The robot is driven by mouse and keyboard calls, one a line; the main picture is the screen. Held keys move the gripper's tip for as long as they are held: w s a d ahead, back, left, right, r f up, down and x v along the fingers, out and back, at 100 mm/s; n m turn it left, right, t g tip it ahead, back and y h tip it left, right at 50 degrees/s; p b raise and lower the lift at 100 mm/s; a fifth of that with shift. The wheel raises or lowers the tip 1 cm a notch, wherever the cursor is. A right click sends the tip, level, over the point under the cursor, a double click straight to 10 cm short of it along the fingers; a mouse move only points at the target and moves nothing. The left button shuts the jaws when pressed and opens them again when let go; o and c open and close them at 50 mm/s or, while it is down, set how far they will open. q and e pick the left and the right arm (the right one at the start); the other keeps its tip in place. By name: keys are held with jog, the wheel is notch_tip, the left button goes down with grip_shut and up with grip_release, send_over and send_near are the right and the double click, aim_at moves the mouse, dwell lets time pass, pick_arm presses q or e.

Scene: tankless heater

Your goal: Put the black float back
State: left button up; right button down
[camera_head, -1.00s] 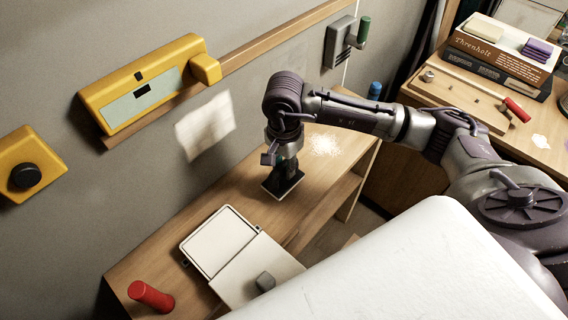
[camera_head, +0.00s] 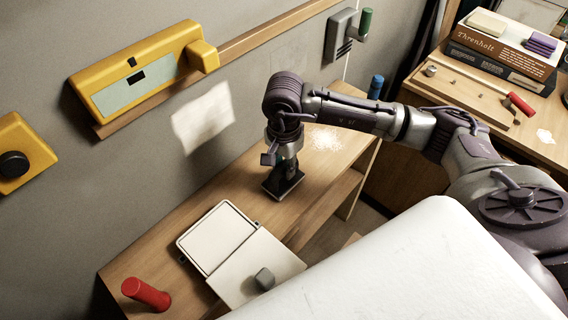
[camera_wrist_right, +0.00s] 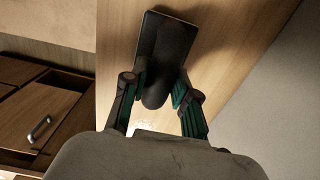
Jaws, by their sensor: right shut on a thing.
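The black float (camera_head: 283,181) is a dark rectangular block with a raised rounded handle. It is at the wooden shelf top, in front of the wall, right of the white hinged box. My right gripper (camera_head: 286,163) is above it, pointing down. In the right wrist view the float (camera_wrist_right: 165,55) lies between the fingers of my right gripper (camera_wrist_right: 160,95), which are shut on its handle. I cannot tell whether the float's underside touches the wood. My left gripper is not in view.
The wooden shelf (camera_head: 150,250) holds an open white box (camera_head: 218,240) with a grey knob and a red cylinder (camera_head: 146,294). A yellow wall unit (camera_head: 140,75) hangs above. A blue bottle (camera_head: 376,87) stands behind my arm. Bare wood lies left of the float.

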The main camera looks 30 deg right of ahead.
aim_at(284, 164)
jog(key=shift+f, duration=0.3)
jog(key=c, duration=0.8)
grip_release()
jog(key=shift+r, duration=0.1)
notch_tip(284, 164, up, 12)
jog(key=shift+f, duration=0.1)
